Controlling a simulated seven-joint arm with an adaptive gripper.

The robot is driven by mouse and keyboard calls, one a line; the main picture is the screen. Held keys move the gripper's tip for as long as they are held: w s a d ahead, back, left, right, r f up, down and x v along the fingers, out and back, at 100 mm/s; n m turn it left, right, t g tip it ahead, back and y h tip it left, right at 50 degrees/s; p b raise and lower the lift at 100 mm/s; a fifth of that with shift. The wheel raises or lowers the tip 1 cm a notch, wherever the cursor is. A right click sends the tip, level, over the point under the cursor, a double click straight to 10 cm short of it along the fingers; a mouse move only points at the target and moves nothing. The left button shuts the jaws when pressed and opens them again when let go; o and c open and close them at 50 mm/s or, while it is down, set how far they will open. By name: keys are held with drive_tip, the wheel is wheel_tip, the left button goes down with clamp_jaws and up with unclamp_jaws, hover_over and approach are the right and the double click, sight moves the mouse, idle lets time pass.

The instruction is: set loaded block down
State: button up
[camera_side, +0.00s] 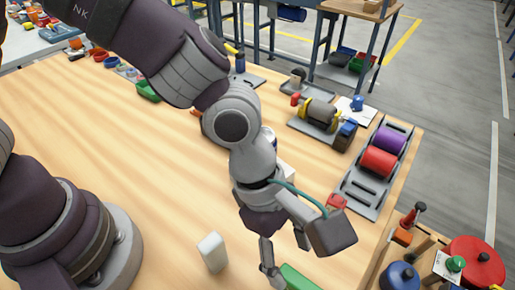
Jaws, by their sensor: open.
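My gripper (287,258) is open above the wooden table and points down. A green block (300,279) lies just below its fingers, partly cut off by the bottom edge of the picture. I cannot tell whether a finger touches it. A white upright block (213,252) stands on the table to the left of my gripper, apart from the fingers. Nothing clearly sits between the fingers. The frame does not show which block is the loaded one.
A grey rack (374,168) with a purple and a red roll stands at the right table edge. A motor-like unit (320,114) sits behind it. A small red block (337,202) is right of my gripper. The table's left middle (130,150) is clear.

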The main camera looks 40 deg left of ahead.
drive_tip(key=w+a+r+m+t+y, duration=0.2)
drive_tip(key=w+a+r+m+t, duration=0.15)
drive_tip(key=a+r+m, duration=0.8)
drive_tip(key=s+a+m+t+y, duration=0.1)
drive_tip(key=s+a+m, duration=0.1)
drive_tip(key=a, duration=0.5)
drive_tip(key=s+a+r+m+t+y, duration=0.1)
drive_tip(key=s+a+m, duration=0.1)
drive_tip(key=a+m, duration=0.2)
drive_tip(key=a, duration=0.3)
drive_tip(key=shift+r, duration=0.2)
